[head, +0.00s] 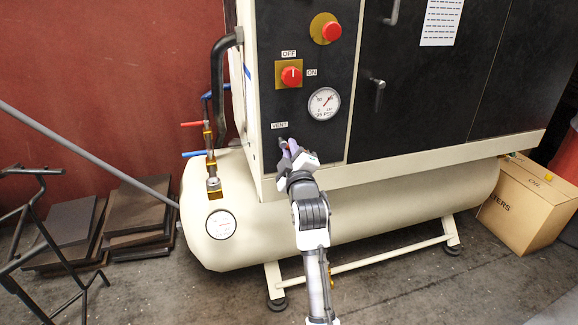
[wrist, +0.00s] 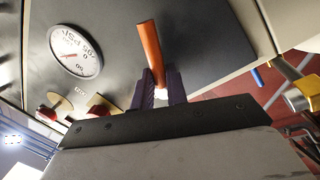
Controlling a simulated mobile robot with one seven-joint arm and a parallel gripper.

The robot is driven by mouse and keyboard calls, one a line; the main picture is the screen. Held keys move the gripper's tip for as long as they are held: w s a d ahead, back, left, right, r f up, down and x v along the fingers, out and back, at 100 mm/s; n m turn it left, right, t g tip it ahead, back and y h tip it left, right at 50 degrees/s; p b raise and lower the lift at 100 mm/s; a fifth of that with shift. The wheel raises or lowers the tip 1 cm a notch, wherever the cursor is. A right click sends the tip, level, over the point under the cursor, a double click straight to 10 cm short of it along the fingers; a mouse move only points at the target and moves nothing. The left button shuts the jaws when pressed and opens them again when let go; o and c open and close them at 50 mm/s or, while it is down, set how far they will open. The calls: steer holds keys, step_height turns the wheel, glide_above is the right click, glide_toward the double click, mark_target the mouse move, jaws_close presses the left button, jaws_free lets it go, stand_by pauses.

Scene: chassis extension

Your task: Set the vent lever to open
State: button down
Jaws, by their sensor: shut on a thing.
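The vent lever (wrist: 149,45) is an orange-red bar on the black panel. In the wrist view it stands out between my two dark fingers. My gripper (wrist: 158,88) is shut on its lower end. In the head view my gripper (head: 288,149) is at the panel's lower left, just below the white VENT label (head: 279,126). It hides most of the lever there. I cannot read the lever's open or shut position.
Above are a pressure gauge (head: 323,103), an OFF/ON knob (head: 291,74) and a red button (head: 331,31). A cream tank (head: 370,208) runs below the cabinet. A valve pipe (head: 210,150) with red and blue handles stands to the left. A cardboard box (head: 520,208) sits at right.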

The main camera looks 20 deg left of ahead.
steer(key=shift+w+d+r+n+g+y+b, duration=0.15)
steer(key=shift+n+y+b, duration=0.15)
steer(key=shift+n+b, duration=0.9)
steer(key=shift+s+r+n+g+y+b, duration=0.15)
steer(key=shift+n+y+b, duration=0.15)
steer(key=shift+n+b, duration=0.95)
steer(key=shift+w+d+r+n+g+y+b, duration=0.15)
steer(key=shift+n+y+b, duration=0.15)
steer(key=shift+n+b, duration=0.9)
steer(key=shift+a+r+n, duration=0.1)
steer(key=shift+n, duration=0.15)
steer(key=c, duration=1.4)
jaws_free()
steer(key=b+v, duration=0.6)
steer(key=v, duration=0.8)
